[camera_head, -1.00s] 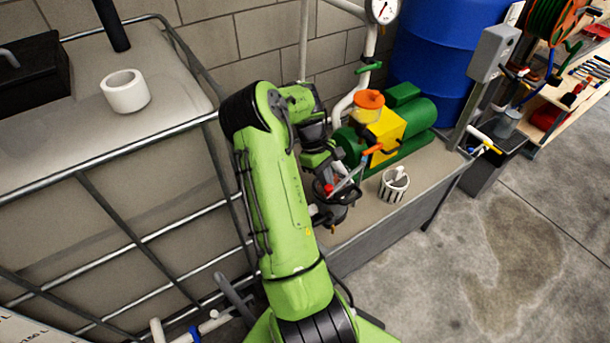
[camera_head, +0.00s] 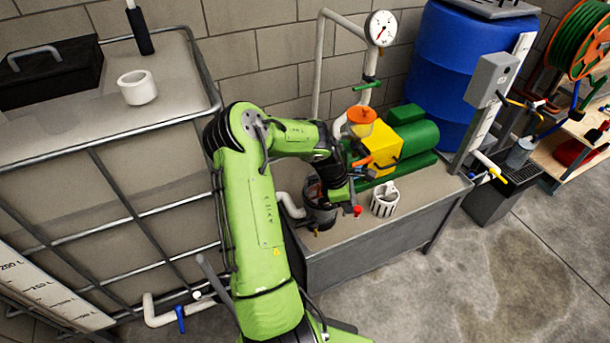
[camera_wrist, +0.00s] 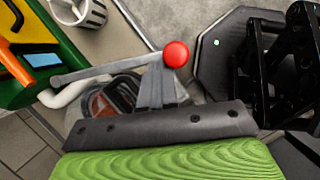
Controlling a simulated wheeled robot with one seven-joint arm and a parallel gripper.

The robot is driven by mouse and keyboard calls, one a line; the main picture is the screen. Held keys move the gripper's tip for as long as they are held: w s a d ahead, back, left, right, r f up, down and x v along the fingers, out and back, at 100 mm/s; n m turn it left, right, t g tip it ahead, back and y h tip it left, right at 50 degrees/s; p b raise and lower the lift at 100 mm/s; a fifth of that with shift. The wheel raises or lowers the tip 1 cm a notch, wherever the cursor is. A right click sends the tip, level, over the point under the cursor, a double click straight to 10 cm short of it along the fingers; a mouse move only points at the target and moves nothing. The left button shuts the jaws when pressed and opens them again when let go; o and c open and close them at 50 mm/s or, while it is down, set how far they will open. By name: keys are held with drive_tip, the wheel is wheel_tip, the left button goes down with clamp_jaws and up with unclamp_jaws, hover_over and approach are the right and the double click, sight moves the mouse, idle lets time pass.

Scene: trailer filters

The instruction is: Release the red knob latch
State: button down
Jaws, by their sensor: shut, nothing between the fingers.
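The red knob (camera_head: 357,211) is a round ball at the right of the dark round housing (camera_head: 320,214) on the grey bench. In the wrist view the red knob (camera_wrist: 176,53) sits at the end of a straight grey lever (camera_wrist: 110,73). My green arm bends over to the bench, and my gripper (camera_head: 345,197) is low beside the knob, mostly hidden behind my wrist in the head view. It is shut with nothing in it. I cannot tell whether it touches the knob or lever.
A white slotted basket (camera_head: 384,200) stands right of the knob. The green and yellow pump (camera_head: 385,145) with its orange cap (camera_head: 361,117) is behind. A white pipe with a gauge (camera_head: 381,28) rises at the back. A caged tank (camera_head: 120,200) is at the left.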

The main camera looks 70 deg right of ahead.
drive_tip(key=shift+s+d, duration=0.2)
drive_tip(key=shift+s, duration=1.05)
